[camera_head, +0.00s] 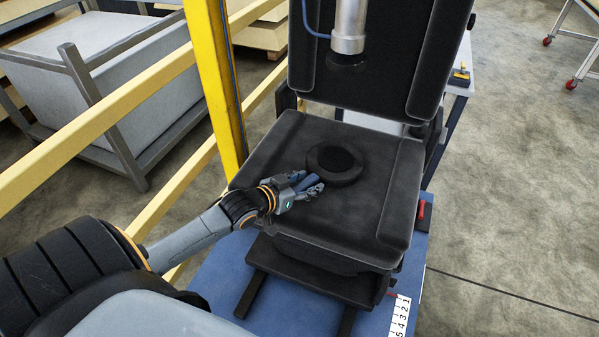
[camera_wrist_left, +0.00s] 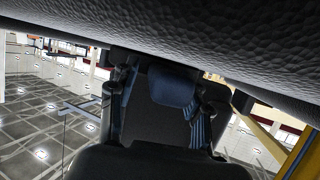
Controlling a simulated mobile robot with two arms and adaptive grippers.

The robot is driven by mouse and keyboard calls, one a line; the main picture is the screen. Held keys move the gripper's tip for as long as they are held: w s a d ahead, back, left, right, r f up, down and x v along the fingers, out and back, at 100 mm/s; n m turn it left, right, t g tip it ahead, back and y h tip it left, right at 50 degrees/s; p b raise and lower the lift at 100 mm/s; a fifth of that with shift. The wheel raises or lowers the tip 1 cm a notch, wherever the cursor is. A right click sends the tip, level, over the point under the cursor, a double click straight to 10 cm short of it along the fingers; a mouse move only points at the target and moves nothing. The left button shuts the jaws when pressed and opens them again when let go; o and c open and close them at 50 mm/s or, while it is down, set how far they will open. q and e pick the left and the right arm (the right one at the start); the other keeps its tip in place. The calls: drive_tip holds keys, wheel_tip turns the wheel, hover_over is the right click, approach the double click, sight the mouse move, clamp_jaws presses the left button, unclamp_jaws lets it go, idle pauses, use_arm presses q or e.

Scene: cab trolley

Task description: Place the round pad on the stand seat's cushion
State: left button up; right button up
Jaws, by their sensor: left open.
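The round pad (camera_head: 335,163) is a black disc with a raised rim. It lies flat on the black seat cushion (camera_head: 290,150), near the middle. The cushion belongs to the stand seat, whose backrest (camera_head: 400,35) rises behind it. My left gripper (camera_head: 312,187) is open and low over the cushion, just front-left of the pad. Its fingertips are close to the pad's near edge; I cannot tell whether they touch it. In the left wrist view a dark grained surface crosses the top, above the gripper's fingers (camera_wrist_left: 165,95); the pad cannot be made out there. My right gripper is out of view.
A silver cylinder (camera_head: 348,28) with a black end hangs before the backrest. A yellow post (camera_head: 217,85) and rails stand left of the seat. The seat is on a blue platform (camera_head: 225,285) with a number scale (camera_head: 400,316). The floor at the right is open.

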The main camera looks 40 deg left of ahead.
use_arm(q)
drive_tip(key=v, duration=1.2)
drive_tip(key=shift+w, duration=0.1)
